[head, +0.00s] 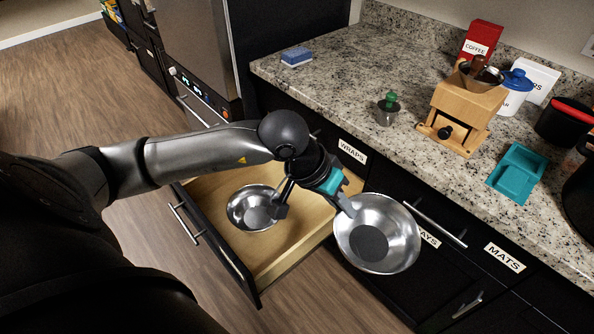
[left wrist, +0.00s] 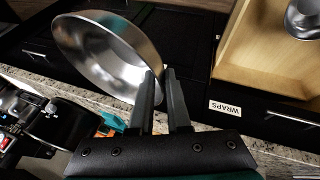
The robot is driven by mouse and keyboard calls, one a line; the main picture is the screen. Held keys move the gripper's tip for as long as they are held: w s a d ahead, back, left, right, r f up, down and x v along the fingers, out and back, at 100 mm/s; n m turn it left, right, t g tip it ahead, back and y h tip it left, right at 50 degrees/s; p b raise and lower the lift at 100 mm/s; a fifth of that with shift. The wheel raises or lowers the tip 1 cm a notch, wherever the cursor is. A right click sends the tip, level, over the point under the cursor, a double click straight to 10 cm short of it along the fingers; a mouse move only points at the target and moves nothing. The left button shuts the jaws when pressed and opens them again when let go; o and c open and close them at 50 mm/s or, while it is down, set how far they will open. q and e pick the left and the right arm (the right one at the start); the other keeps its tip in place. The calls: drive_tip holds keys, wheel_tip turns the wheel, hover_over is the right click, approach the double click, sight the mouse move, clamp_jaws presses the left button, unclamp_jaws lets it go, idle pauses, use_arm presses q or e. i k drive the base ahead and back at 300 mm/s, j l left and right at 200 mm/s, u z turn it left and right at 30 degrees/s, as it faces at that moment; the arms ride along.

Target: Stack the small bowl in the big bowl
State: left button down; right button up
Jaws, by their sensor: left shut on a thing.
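My left gripper (head: 346,204) is shut on the rim of a shiny metal bowl (head: 398,222). It holds this bowl up in front of the cabinet, tilted, to the right of the open drawer. In the left wrist view the held bowl (left wrist: 95,55) hangs beside the fingers (left wrist: 162,92). A second metal bowl (head: 241,205) lies in the open drawer, partly covered by my gripper's dark parts. It also shows at the corner of the left wrist view (left wrist: 306,18). The held bowl looks larger, but it may be nearer the camera. My right gripper is out of view.
The wooden drawer (head: 297,238) is open, with free floor inside it. Drawers labelled MATS (head: 505,257) are shut.

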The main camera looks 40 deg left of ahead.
sight(257, 217)
drive_tip(key=z, duration=1.45)
drive_tip(key=k+j+z, duration=0.2)
drive_tip(key=j+z, duration=0.15)
drive_tip(key=k+j+z, duration=0.35)
drive_tip(key=k+j, duration=1.1)
drive_tip(key=j, duration=0.25)
drive_tip(key=k+j, duration=0.6)
